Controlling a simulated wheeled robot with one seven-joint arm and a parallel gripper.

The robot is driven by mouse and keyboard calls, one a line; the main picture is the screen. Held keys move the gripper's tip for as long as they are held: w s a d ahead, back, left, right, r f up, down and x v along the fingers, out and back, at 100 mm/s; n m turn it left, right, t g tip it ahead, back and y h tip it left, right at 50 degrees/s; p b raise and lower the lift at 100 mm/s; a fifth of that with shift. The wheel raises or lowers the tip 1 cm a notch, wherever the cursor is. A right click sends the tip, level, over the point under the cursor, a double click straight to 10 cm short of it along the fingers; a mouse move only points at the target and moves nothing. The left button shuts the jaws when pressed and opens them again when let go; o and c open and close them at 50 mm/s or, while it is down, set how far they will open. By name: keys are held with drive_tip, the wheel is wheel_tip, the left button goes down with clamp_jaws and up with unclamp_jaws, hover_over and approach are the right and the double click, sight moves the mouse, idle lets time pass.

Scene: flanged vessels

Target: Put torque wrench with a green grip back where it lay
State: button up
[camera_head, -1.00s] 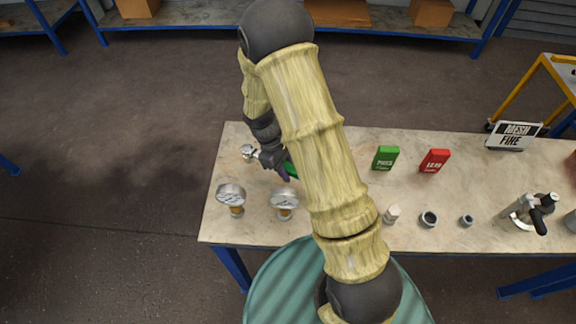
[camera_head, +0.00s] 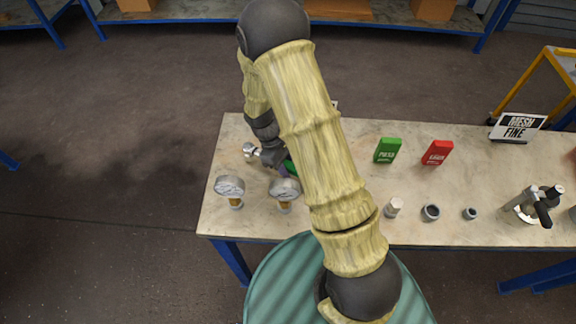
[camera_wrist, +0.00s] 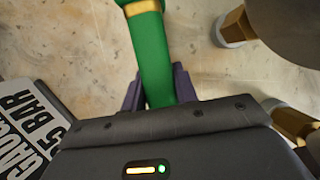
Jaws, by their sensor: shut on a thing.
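The torque wrench with a green grip shows in the wrist view as a green handle (camera_wrist: 152,55) with a gold band. My gripper (camera_wrist: 155,88) is shut on this handle, with a dark finger on each side. Only a bit of the green grip shows there; my arm hides the rest. I cannot tell whether the wrench touches the tabletop.
Two pressure gauges (camera_head: 230,187) (camera_head: 284,190) stand close in front of my gripper. Green (camera_head: 388,150) and red (camera_head: 437,152) cards, small fittings (camera_head: 431,212) and a MESH FINE sign (camera_head: 517,127) stand farther right on the table (camera_head: 340,240).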

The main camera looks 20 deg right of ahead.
drive_tip(key=shift+w+f, duration=0.1)
drive_tip(key=shift+f, duration=0.3)
drive_tip(key=o, duration=1.1)
drive_tip(key=shift+s+r, duration=0.1)
drive_tip(key=shift+s, duration=0.1)
drive_tip(key=shift+o, duration=0.2)
drive_tip(key=b+v, duration=0.1)
drive_tip(key=v, duration=1.6)
drive_tip(key=shift+b, duration=0.35)
drive_tip(key=shift+r, duration=0.15)
drive_tip(key=s+d+m+t+y, duration=0.1)
drive_tip(key=s+d+m+t, duration=0.2)
drive_tip(key=s, duration=0.3)
drive_tip(key=s+d+r+m+t+y, duration=0.1)
drive_tip(key=s+d+m+t+y, duration=0.1)
drive_tip(key=s+d+m, duration=0.2)
drive_tip(key=s+m, duration=0.2)
drive_tip(key=s, duration=0.1)
drive_tip(key=shift+s+t, duration=0.25)
drive_tip(key=shift+t, duration=0.15)
